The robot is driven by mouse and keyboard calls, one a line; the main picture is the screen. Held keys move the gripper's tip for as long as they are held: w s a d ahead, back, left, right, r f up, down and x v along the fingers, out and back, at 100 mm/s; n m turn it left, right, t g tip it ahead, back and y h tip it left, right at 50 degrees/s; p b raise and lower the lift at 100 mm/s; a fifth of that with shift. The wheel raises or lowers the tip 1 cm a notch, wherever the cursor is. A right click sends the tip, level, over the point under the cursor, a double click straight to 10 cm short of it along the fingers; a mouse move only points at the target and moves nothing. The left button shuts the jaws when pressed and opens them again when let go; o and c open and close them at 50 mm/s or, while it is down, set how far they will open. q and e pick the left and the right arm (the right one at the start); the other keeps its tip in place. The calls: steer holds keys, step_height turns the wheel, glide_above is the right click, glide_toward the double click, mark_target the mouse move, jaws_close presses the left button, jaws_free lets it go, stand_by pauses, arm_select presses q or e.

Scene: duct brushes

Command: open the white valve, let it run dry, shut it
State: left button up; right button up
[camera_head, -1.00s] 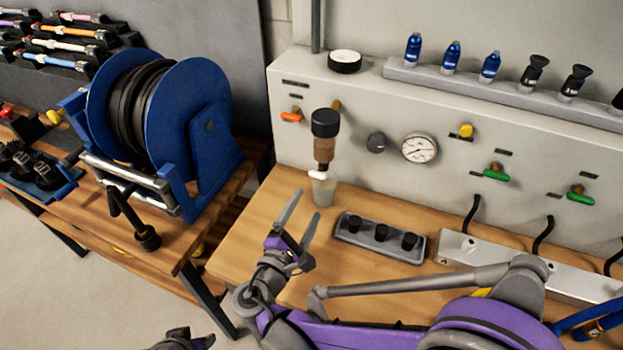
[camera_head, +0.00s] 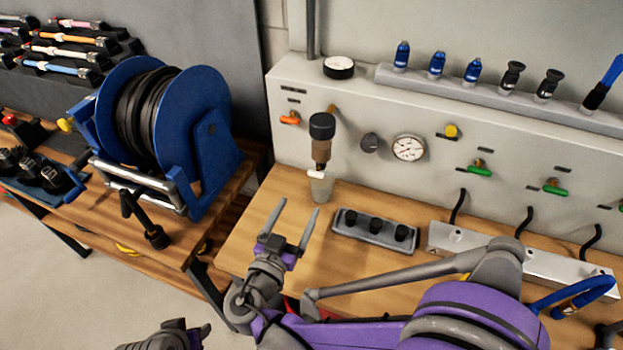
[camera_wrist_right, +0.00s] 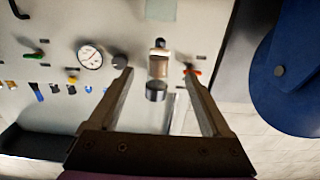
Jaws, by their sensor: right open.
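The white valve (camera_head: 317,174) is a small white piece under the brown bowl of a black-capped filter (camera_head: 321,150) on the grey panel. A clear cup (camera_head: 320,188) stands right below it. In the right wrist view the picture is upside down, with the valve (camera_wrist_right: 160,43) above the filter bowl (camera_wrist_right: 158,68). My right gripper (camera_head: 298,205) is open and empty, in front of the cup and a little lower in the head view, its fingers pointing towards the panel. I cannot tell the valve's position or the liquid level. My left gripper's fingers do not show.
An orange-handled valve (camera_head: 290,119) and a gauge (camera_head: 408,148) flank the filter. A blue hose reel (camera_head: 205,140) stands on the left bench. The wooden bench (camera_head: 255,205) is bare left of the cup.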

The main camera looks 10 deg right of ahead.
mark_target(315, 176)
steer(key=p+x, duration=0.1)
steer(key=x, duration=0.9)
steer(key=shift+w+d, duration=0.1)
jaws_close()
